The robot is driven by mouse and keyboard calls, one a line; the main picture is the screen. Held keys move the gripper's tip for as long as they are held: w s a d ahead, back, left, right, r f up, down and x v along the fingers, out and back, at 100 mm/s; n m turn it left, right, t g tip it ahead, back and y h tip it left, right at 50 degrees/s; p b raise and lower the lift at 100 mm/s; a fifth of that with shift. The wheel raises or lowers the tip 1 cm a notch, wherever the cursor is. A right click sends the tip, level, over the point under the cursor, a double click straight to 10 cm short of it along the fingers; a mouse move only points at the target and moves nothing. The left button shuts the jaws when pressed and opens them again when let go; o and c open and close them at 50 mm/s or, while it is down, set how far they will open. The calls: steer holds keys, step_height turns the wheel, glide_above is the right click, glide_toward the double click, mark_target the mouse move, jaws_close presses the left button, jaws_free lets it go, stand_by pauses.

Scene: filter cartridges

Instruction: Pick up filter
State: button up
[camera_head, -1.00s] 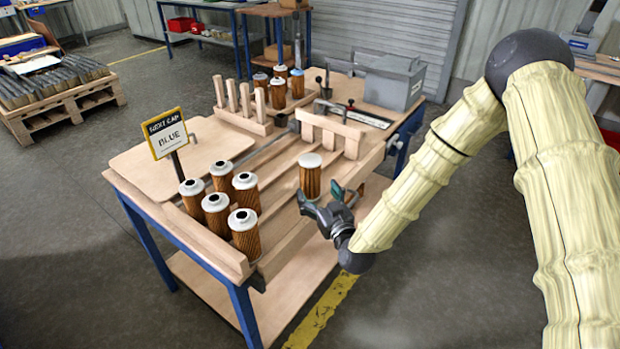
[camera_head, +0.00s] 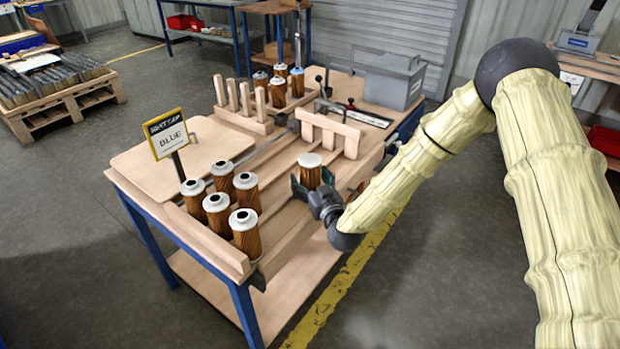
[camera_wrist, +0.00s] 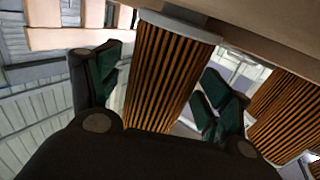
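A single filter (camera_head: 310,174) with a white top and brown pleated sides stands upright in the middle of the workbench, apart from the others. My gripper (camera_head: 313,188) is at its near side, low on its body. In the wrist view the filter's pleated body (camera_wrist: 168,75) stands between the two green-padded fingers (camera_wrist: 160,90). The fingers are spread, with a visible gap on the right side; contact on the left is hard to tell. Several more filters (camera_head: 246,237) stand at the bench's front left, and part of another (camera_wrist: 288,112) shows at the right in the wrist view.
Wooden posts (camera_head: 240,100) and a slotted wooden rack (camera_head: 328,130) stand behind the single filter.

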mark_target(314, 177)
steer(key=c, duration=1)
steer(key=shift+r, duration=0.1)
steer(key=shift+r, duration=0.55)
steer(key=shift+s+r+b, duration=0.2)
steer(key=shift+s+r, duration=0.05)
steer(key=shift+r, duration=0.3)
steer(key=shift+s+r+b, duration=0.2)
steer(key=shift+r, duration=0.35)
steer(key=a+v, duration=0.1)
steer(key=v, duration=0.6)
steer(key=s+a+r+b+v, duration=0.1)
steer(key=a+v, duration=0.1)
steer(key=v, duration=0.5)
steer(key=shift+s+d+r+b, duration=0.2)
steer(key=shift+s+r+b, duration=0.1)
steer(key=shift+s, duration=0.15)
